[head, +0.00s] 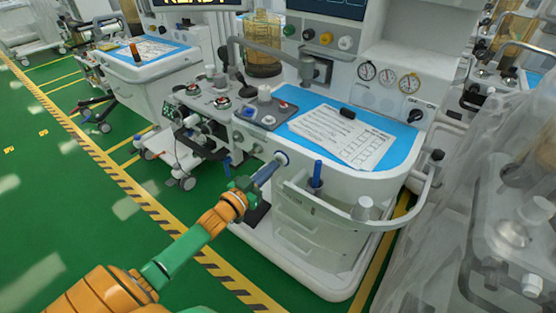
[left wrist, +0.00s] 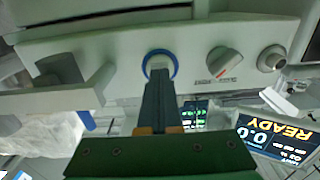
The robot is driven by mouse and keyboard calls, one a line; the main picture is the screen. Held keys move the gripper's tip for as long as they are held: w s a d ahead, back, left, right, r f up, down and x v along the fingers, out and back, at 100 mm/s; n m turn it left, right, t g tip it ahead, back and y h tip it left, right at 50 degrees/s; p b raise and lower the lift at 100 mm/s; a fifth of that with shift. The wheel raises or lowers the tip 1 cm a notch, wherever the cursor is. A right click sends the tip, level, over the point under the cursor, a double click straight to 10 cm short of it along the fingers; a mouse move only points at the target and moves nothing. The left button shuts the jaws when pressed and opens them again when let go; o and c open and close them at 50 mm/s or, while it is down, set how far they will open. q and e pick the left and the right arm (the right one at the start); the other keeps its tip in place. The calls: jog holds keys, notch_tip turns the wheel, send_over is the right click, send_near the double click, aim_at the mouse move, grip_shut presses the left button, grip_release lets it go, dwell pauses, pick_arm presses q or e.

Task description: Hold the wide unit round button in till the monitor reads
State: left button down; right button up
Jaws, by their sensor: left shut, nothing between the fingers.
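The wide unit (head: 400,185) is a white cart with a blue top. Its round button (head: 282,157), with a blue ring, sits on the front panel's left part. In the left wrist view the button's blue ring (left wrist: 160,53) shows around my fingertips. My left gripper (head: 277,163) is shut and empty, its tips at the button face and seeming to touch it. The fingers hide much of the button, so I cannot tell how far in it is. A monitor (head: 195,3) cut by the head view's top edge reads READY; a READY screen (left wrist: 268,133) shows upside down in the left wrist view.
A dial knob (left wrist: 224,62) and a metal port (left wrist: 270,58) sit beside the button. A paper sheet (head: 340,135) lies on the blue top. A rail (head: 395,222) and a blue-topped post (head: 317,175) stand right of my gripper. Green floor (head: 60,220) is open at left.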

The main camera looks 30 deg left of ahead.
pick_arm(q)
jog(key=shift+w+b, duration=0.45)
jog(key=shift+w, duration=0.3)
dwell(0.5)
dwell(1.4)
jog(key=shift+s+r, duration=0.1)
jog(key=shift+s, duration=0.1)
jog(key=s+p, duration=0.4)
jog(key=s, duration=0.3)
jog(key=shift+s+a, duration=0.25)
jog(key=shift+s, duration=0.05)
jog(key=shift+f, duration=0.2)
